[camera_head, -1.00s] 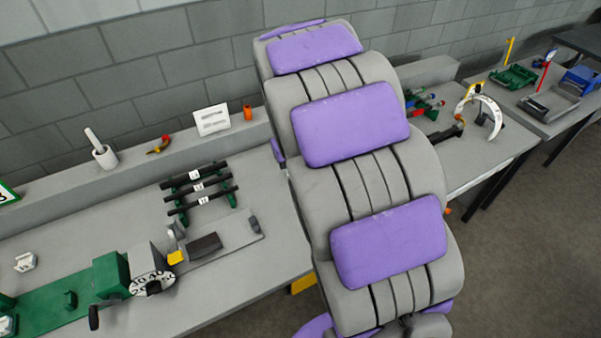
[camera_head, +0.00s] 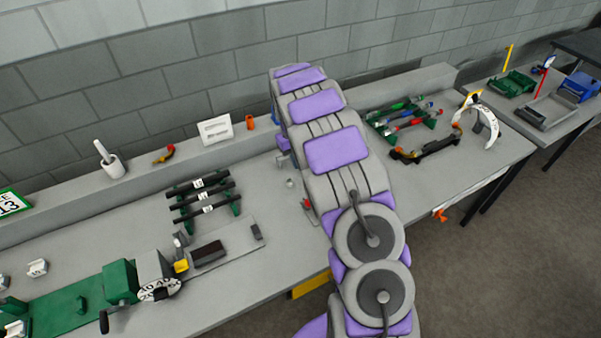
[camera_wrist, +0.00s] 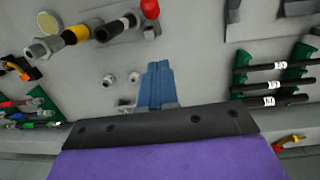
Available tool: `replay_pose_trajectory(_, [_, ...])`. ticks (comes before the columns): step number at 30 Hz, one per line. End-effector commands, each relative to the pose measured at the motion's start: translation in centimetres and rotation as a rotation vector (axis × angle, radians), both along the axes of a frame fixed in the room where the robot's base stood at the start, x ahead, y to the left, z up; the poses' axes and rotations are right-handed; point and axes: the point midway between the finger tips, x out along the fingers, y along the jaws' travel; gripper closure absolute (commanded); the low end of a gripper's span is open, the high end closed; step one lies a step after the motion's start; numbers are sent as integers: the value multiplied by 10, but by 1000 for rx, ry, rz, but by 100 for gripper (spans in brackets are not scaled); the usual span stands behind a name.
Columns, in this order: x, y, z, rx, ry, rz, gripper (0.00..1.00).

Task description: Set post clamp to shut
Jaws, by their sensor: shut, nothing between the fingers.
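My gripper (camera_wrist: 157,68) shows in the wrist view as blue fingers together, with nothing between them. It is above the bench, and my arm hides it in the head view. Close by, at the wrist view's upper left, is a fitting with a metal nut, a yellow collar (camera_wrist: 76,35), a black white-banded sleeve (camera_wrist: 116,27) and a red knob (camera_wrist: 150,8). I cannot tell whether this is the post clamp or how it is set. A small red part (camera_head: 307,204) shows beside my arm in the head view. The fingers appear apart from the fitting.
A rack of black tools (camera_head: 203,195) stands left of my arm, and a rack of coloured tools (camera_head: 405,117) stands right. A green machine with a numbered dial (camera_head: 160,289) is at front left. Small metal knobs (camera_wrist: 134,77) stand near the fingers. A white arch (camera_head: 487,122) stands far right.

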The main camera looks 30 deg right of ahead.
Motion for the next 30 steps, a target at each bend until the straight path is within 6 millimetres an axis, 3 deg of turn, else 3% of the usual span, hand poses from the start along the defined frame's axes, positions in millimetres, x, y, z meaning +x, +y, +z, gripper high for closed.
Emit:
replay_pose_trajectory(15, [-12,-6,-95,-1,3,0,100])
replay_pose_trajectory(21, [-30,-10,-107,-1,2,-1,100])
replay_pose_trajectory(30, [-39,-12,-115,0,2,-1,100])
